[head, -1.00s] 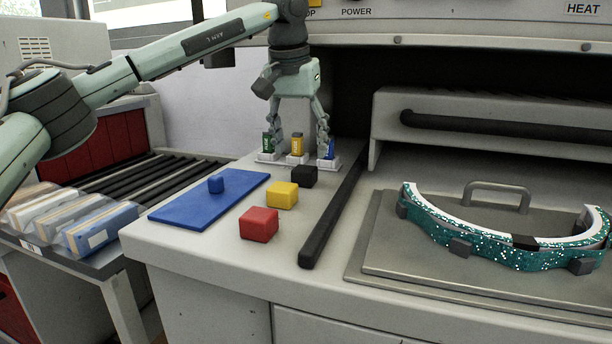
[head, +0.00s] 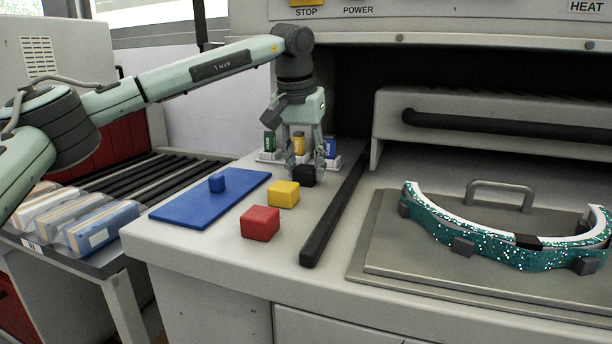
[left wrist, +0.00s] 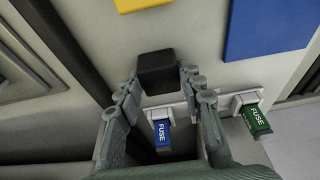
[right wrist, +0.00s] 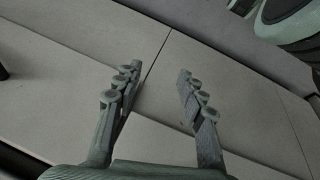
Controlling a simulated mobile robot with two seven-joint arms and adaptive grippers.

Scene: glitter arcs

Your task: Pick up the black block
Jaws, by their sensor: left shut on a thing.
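The black block (head: 308,177) sits on the light grey worktop, behind the yellow block (head: 284,194). My left gripper (head: 304,174) is down at it, with a finger on each side, shut on the block. In the left wrist view the black block (left wrist: 157,72) lies between the two fingertips (left wrist: 160,78). The block appears to be still at the worktop; I cannot tell any gap beneath it. My right gripper (right wrist: 157,75) shows only in its own wrist view, with its fingers apart and nothing between them.
A red block (head: 260,222) stands nearer the front. Green, yellow and blue fuses (head: 330,147) stand close behind the gripper. A dark bar (head: 330,220) runs along the right.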

